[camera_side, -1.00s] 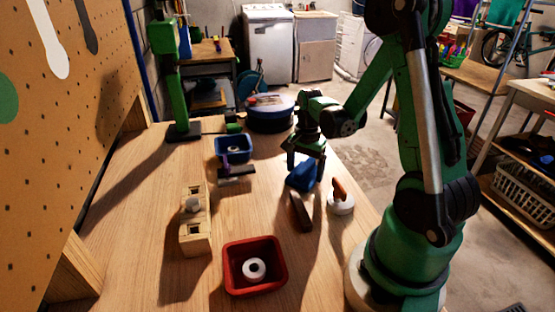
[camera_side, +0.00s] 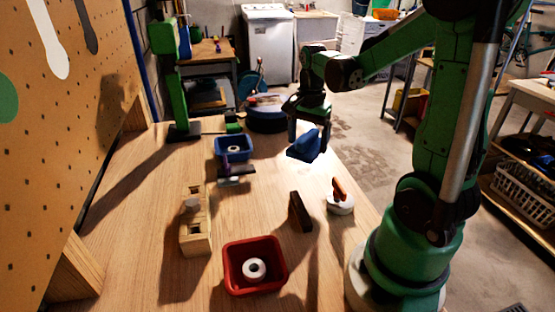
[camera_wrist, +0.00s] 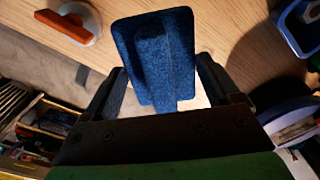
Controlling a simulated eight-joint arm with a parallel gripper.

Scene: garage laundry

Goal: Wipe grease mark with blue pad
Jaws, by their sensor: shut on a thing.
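My gripper (camera_side: 308,142) is shut on the blue pad (camera_side: 304,146) and holds it in the air above the far right part of the wooden table. The pad is tilted in the side view. In the wrist view, the pad (camera_wrist: 155,60) fills the space between my gripper's fingers (camera_wrist: 165,85), with its ridged handle side facing the camera. I cannot make out a grease mark in either view; the pad, arm and shadows cover part of the table.
A white disc with an orange handle (camera_side: 340,202) and a dark brown block (camera_side: 300,211) stand nearer. A red bin (camera_side: 255,266) and blue bin (camera_side: 233,148) each hold a white ring. A wooden block holder (camera_side: 195,225) and a purple-handled tool (camera_side: 236,172) stand left.

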